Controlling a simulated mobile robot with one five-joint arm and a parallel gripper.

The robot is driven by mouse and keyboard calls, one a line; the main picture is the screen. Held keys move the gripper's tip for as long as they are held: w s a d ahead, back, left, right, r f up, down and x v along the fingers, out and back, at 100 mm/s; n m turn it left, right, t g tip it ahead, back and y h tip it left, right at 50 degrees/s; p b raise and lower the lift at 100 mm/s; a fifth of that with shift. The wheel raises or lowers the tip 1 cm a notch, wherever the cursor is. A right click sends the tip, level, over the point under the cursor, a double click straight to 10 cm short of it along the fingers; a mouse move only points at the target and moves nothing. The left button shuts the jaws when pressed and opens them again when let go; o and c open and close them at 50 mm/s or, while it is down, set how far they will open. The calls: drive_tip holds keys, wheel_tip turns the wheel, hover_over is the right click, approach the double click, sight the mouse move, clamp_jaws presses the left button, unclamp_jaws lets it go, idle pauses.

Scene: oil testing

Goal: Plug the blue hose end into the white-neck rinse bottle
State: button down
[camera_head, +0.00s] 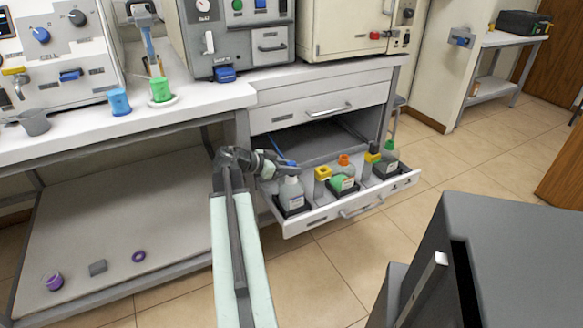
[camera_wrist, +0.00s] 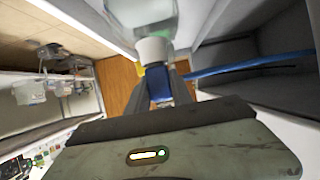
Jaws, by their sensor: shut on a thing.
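The white-neck rinse bottle (camera_head: 292,195) stands at the left end of the open drawer in the head view. In the wrist view its white neck (camera_wrist: 154,50) and clear body (camera_wrist: 145,14) are at the top. My gripper (camera_head: 283,171) is over this bottle. In the wrist view my gripper (camera_wrist: 170,90) is shut on the blue hose end (camera_wrist: 158,82), which lines up with the white neck. They overlap or touch; I cannot tell whether the end is inside the neck. The blue hose (camera_wrist: 255,65) runs off to the right.
The open drawer (camera_head: 325,213) also holds bottles with orange (camera_head: 343,160) and green (camera_head: 390,145) tops, and yellow parts (camera_head: 322,173). The counter above carries a blue cup (camera_head: 119,101) and a green cup (camera_head: 160,89). A dark grey box-like body fills the lower right.

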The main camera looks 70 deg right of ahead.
drive_tip(key=c, duration=1.1)
unclamp_jaws()
drive_tip(key=shift+o, duration=0.2)
drive_tip(key=p+v, duration=0.3)
drive_tip(key=v, duration=0.4)
drive_tip(key=shift+w+a+r, duration=0.2)
drive_tip(key=shift+w+a, duration=0.05)
